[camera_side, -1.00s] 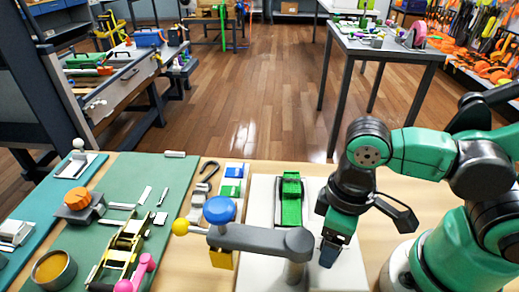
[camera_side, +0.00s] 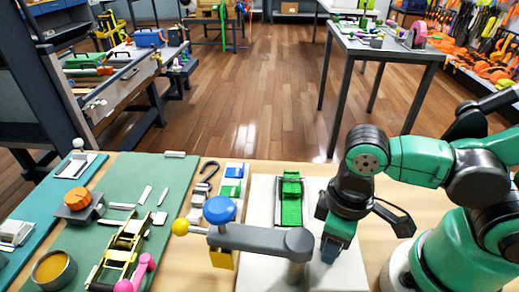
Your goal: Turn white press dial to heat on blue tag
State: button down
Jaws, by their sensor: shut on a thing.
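The press has a pale white base (camera_side: 335,277) at the front of the table, with a grey swing arm (camera_side: 262,239) above it. The arm carries a blue round knob (camera_side: 219,209) and a yellow ball (camera_side: 180,227). My gripper (camera_side: 331,250) points down, low over the right part of the base, right of the arm's pivot. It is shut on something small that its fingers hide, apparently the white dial. I cannot see the dial's face or its marks. A strip with blue and green tags (camera_side: 231,181) lies left of the base. A green ribbed piece (camera_side: 291,200) lies on the base.
A green mat (camera_side: 175,190) on the left holds a gold buckle (camera_side: 118,250), an orange knob (camera_side: 76,197) and a round tin (camera_side: 53,269). A black hook (camera_side: 208,172) lies beside the tag strip. The grey swing arm stands close to my gripper's left.

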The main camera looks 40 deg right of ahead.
jog(key=shift+n, duration=0.3)
jog(key=n, duration=0.4)
jog(key=shift+n, duration=2.5)
jog(key=shift+c, duration=2.1)
grip_release()
jog(key=shift+r, duration=0.1)
jog(key=shift+r, duration=2.7)
